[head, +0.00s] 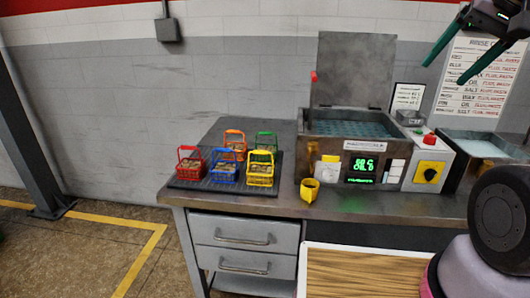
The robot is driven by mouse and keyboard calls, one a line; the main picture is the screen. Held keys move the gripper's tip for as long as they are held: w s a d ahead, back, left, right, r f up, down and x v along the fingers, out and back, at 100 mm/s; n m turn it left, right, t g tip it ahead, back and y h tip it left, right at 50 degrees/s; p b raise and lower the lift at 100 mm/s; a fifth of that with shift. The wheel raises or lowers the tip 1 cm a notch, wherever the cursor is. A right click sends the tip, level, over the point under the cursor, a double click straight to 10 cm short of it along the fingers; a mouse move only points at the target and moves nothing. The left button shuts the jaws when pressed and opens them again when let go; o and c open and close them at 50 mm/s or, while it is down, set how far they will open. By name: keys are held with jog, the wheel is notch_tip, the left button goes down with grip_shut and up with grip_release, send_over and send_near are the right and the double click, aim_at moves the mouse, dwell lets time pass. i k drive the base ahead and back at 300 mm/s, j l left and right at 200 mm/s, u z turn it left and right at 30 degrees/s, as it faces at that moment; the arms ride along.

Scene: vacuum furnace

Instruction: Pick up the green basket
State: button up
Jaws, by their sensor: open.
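The green basket (266,142) stands at the back right of a dark ribbed mat on the workbench. Its lower part is partly hidden behind the yellow basket (260,170). An orange basket (235,145) is to its left, with a blue basket (224,168) and a red basket (191,164) nearer the front and left. The baskets hold small brownish parts. My gripper (452,55) is at the top right, in the air well away from the baskets, with its two dark green fingers spread and nothing between them.
A tank with a raised lid (352,70) and a green display stands right of the baskets. A control box (428,165) and second basin (482,148) are further right. A wooden-topped surface (365,274) is in front.

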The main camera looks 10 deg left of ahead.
aim_at(274, 151)
jog(key=i+j+u, duration=0.15)
jog(key=u, duration=0.2)
jog(key=i+j+u, duration=0.15)
jog(key=u, duration=0.15)
jog(key=i, duration=0.05)
